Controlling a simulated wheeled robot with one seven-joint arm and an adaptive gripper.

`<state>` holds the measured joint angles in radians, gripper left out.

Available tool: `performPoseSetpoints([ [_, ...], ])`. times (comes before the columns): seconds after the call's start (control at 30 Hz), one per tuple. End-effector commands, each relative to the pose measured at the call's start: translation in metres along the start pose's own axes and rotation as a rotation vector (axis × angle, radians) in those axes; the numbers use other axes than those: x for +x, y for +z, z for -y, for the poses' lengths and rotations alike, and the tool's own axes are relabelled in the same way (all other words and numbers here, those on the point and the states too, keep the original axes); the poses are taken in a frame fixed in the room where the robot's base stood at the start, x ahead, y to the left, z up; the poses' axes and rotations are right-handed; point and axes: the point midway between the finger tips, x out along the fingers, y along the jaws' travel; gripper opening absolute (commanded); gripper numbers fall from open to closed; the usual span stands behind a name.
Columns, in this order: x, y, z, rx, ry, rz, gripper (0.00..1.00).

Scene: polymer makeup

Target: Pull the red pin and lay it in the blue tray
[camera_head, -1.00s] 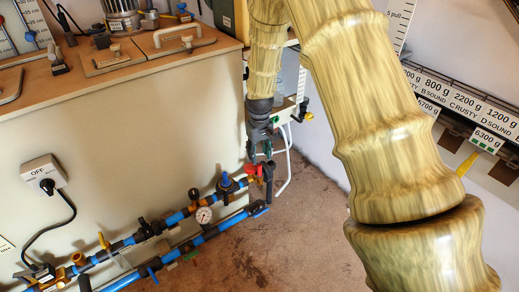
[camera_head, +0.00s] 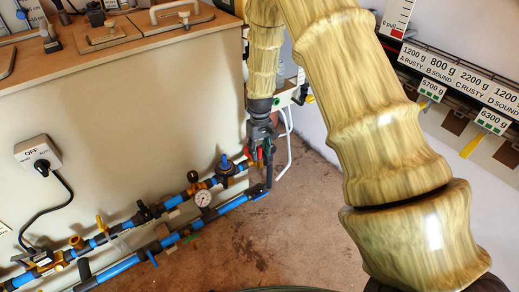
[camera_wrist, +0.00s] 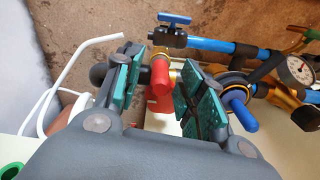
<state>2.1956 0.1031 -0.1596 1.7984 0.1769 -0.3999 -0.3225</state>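My gripper (camera_wrist: 165,92) is open, with green-padded fingers on both sides of a red part (camera_wrist: 159,84). The red part sits beside a brass fitting at the end of the blue pipework; I cannot tell whether it is the red pin itself. A gap shows between it and the right finger pads; contact on the left is unclear. In the head view, my gripper (camera_head: 262,142) points down at the pipe end, and the red part (camera_head: 260,154) shows between the fingers. No blue tray can be made out in either view.
Blue pipes with a pressure gauge (camera_head: 202,198) and valves run along the cabinet's foot. A blue valve handle (camera_wrist: 238,110) is close right of my fingers. A white bent tube (camera_wrist: 85,45) is to the left. The brown floor (camera_head: 275,235) is open.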

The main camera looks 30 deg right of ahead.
Motion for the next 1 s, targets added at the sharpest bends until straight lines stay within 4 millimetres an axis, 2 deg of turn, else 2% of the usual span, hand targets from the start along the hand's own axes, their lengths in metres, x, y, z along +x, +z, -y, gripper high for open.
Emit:
performPoseSetpoints([
  [0.03, 0.0000, 0.0001, 0.0000, 0.000, 0.000, 0.000, 0.26],
  [0.17, -0.0001, 0.0001, 0.0000, 0.000, 0.000, 0.000, 0.03],
  [0.2, -0.0001, 0.0001, 0.0000, 0.000, 0.000, 0.000, 0.00],
  [1.0, -0.0065, 0.0001, -0.0001, 0.000, 0.000, 0.000, 0.00],
])
